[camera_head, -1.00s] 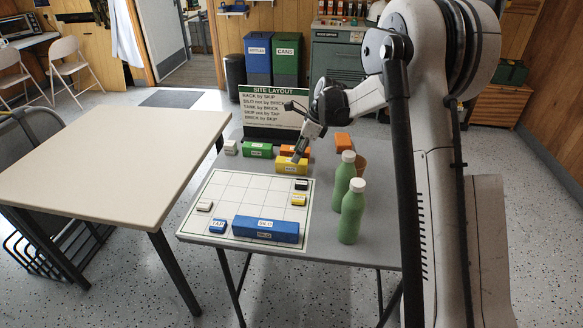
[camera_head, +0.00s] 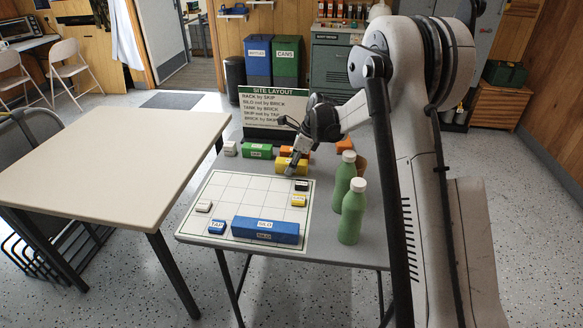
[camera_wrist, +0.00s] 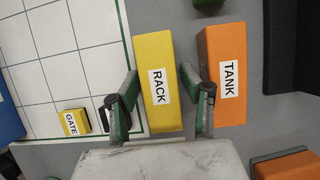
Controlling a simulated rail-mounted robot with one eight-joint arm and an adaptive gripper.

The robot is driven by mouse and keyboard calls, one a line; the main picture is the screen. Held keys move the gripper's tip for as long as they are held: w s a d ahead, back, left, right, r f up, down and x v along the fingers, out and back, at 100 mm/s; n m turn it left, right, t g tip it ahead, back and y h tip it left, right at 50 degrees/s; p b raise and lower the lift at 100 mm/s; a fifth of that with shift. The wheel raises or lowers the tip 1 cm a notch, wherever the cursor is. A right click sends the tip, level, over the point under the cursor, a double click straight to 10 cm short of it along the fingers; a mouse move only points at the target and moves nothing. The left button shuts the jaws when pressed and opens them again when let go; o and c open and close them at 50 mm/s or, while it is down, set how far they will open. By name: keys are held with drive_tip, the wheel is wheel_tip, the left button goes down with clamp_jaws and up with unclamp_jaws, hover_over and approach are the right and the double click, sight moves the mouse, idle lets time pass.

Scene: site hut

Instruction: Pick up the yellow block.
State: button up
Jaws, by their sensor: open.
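A yellow block labelled RACK (camera_wrist: 159,112) lies between my two fingers in the wrist view, with grey tabletop showing beside it. My gripper (camera_wrist: 172,74) is open, with one finger on each long side of the block; I cannot tell how far down the fingers reach. In the head view the yellow block (camera_head: 284,165) sits behind the white grid board, partly hidden by my gripper (camera_head: 291,171). A smaller yellow block labelled GATE (camera_wrist: 74,122) lies on the grid, also visible in the head view (camera_head: 298,201).
An orange TANK block (camera_wrist: 224,95) stands close to the right finger. The blue SILO block (camera_head: 265,231) and blue TAP block (camera_head: 217,227) lie on the grid board (camera_head: 229,192). Two green bottles (camera_head: 351,218) stand at its right. The green block (camera_head: 257,151) is behind.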

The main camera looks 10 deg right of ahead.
drive_tip(key=shift+f, duration=0.25)
idle(0.3)
drive_tip(key=c, duration=1)
